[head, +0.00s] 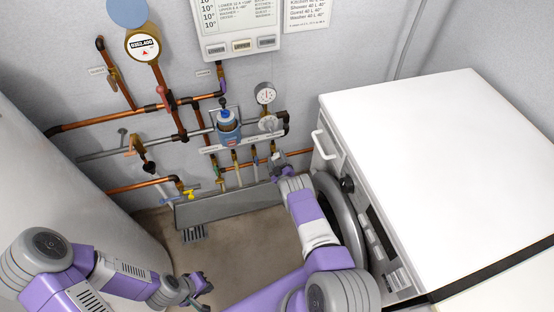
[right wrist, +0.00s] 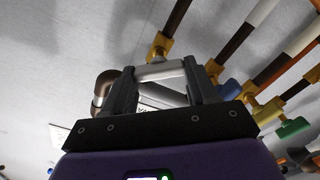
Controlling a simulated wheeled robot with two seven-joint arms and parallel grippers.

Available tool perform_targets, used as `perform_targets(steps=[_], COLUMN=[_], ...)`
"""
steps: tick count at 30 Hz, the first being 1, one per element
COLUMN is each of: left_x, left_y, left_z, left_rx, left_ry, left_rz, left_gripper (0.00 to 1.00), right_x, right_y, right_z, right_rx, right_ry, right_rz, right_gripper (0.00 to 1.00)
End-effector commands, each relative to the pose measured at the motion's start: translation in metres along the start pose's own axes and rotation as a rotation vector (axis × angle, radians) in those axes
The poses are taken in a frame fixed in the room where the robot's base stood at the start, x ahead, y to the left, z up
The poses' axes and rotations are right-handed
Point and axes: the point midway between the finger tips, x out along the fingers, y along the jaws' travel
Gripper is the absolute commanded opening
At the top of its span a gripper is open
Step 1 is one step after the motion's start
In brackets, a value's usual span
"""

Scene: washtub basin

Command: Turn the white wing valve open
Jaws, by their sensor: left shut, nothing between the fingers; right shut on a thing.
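The white wing valve (right wrist: 162,71) shows in the right wrist view as a pale bar between my right gripper's (right wrist: 165,72) fingers, below a brass fitting. The fingers are shut on it, one on each side. In the head view my right gripper (head: 278,163) is at the right end of the low pipe row, beside the washing machine. It covers most of the valve there. My left gripper (head: 198,287) is shut and empty, low over the floor near the bottom of the head view, well away from the pipes.
A white-topped washing machine (head: 440,130) stands close to my right arm. A grey trough (head: 230,208) lies under the pipes, with a floor drain (head: 194,233) in front. A blue meter (head: 228,128), a gauge (head: 265,93) and copper pipes fill the wall. A pale tank (head: 75,190) stands left.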

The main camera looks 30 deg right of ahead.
Motion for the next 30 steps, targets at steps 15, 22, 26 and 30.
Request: perform_targets(steps=[15, 22, 26, 30], left_x=[0.0, 0.0, 0.0, 0.0], left_y=[0.0, 0.0, 0.0, 0.0], left_z=[0.0, 0.0, 0.0, 0.0], left_rx=[0.0, 0.0, 0.0, 0.0], left_ry=[0.0, 0.0, 0.0, 0.0], left_rz=[0.0, 0.0, 0.0, 0.0], left_gripper=[0.0, 0.0, 0.0, 0.0], right_x=[-0.0012, -0.001, -0.0012, -0.0011], right_y=[-0.0033, -0.0039, -0.0041, -0.004], right_z=[0.0018, 0.0021, 0.0028, 0.0031], right_rx=[-0.491, -0.688, -0.777, -0.851], right_ry=[-0.001, -0.001, -0.002, -0.003], right_rz=[-0.003, -0.002, -0.003, -0.002], right_gripper=[0.27, 0.27, 0.27, 0.27])
